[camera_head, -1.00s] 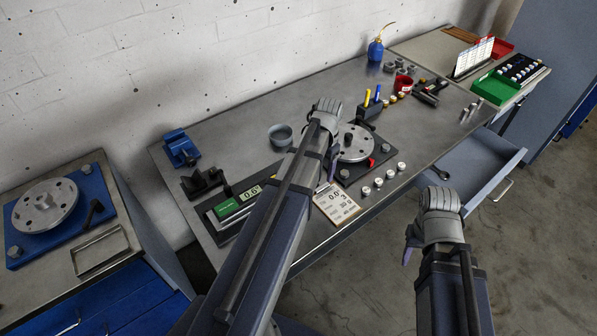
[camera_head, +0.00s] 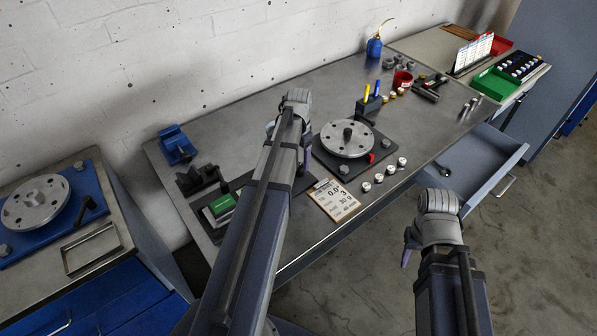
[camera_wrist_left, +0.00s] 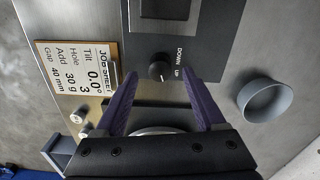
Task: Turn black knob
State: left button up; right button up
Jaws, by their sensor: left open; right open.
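The black knob (camera_wrist_left: 160,68) sits on a dark panel marked UP and DOWN in the left wrist view. In the head view my left arm hides it. My left gripper (camera_wrist_left: 158,82) is open and empty, its two purple fingers pointing at the panel, one on either side of the knob in the picture. I cannot tell how far above the knob the tips are. In the head view the left gripper (camera_head: 288,138) is over the bench, left of the rotor disc. My right gripper (camera_head: 407,257) is open and empty in front of the bench.
The rotor disc (camera_head: 347,142) stands on its dark base, with a job sheet (camera_head: 334,199) in front. A grey bowl (camera_wrist_left: 265,100) lies right of the panel in the wrist view. Several weights line the front, near an open drawer (camera_head: 478,160). A blue vise (camera_head: 177,146) is at back left.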

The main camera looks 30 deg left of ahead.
aim_at(299, 166)
pick_arm(q)
notch_tip(299, 166, down, 4)
jog(key=b, duration=0.3)
jog(key=shift+f, duration=0.25)
jog(key=shift+r, duration=0.1)
grip_shut()
